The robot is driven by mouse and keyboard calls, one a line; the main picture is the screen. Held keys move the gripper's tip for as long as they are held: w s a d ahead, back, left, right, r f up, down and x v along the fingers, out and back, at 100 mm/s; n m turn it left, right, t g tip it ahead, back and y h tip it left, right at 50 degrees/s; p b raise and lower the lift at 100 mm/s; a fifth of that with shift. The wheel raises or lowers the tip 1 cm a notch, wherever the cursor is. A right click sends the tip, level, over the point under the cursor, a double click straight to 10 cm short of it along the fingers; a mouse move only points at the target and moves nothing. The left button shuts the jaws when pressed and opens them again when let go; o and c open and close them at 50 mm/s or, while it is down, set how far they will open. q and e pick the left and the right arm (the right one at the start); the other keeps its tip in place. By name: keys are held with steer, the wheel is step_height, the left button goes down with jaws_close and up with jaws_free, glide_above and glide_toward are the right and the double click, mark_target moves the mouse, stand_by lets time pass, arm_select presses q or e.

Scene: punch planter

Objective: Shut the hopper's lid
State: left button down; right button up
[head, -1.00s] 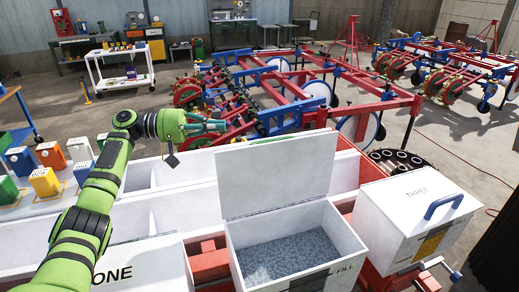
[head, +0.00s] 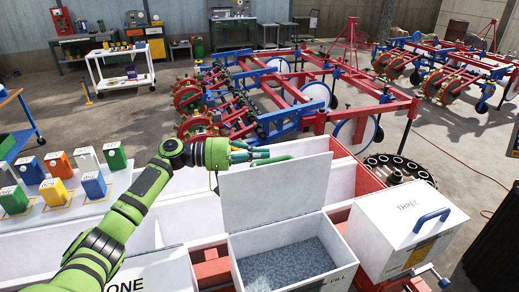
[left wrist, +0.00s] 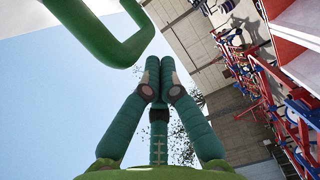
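The hopper (head: 345,272) is a white box marked FILL, with grey granules (head: 288,265) inside. Its white lid (head: 275,193) stands open, nearly upright, at the hopper's back edge. A green loop handle (head: 283,158) shows just over the lid's top edge, on its far side; a green loop also hangs large in the left wrist view (left wrist: 112,52). My left gripper (head: 262,152) is behind the lid's top left, close to the handle. Its teal fingers (left wrist: 157,70) are drawn together with nothing visible between them. I cannot tell whether it touches the lid. My right gripper is out of view.
A closed white box marked THREE (head: 410,215) with a blue handle (head: 432,220) stands close on the right. Colored jugs (head: 60,163) stand on a table at left. Red and blue machinery (head: 290,95) lies behind. Air above the open hopper is clear.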

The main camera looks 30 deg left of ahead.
arm_select(q)
steer(key=shift+d, duration=0.1)
stand_by(0.4)
steer(key=shift+s+d+r+m, duration=0.3)
steer(key=shift+s+d+m, duration=0.1)
steer(key=shift+s+m, duration=0.1)
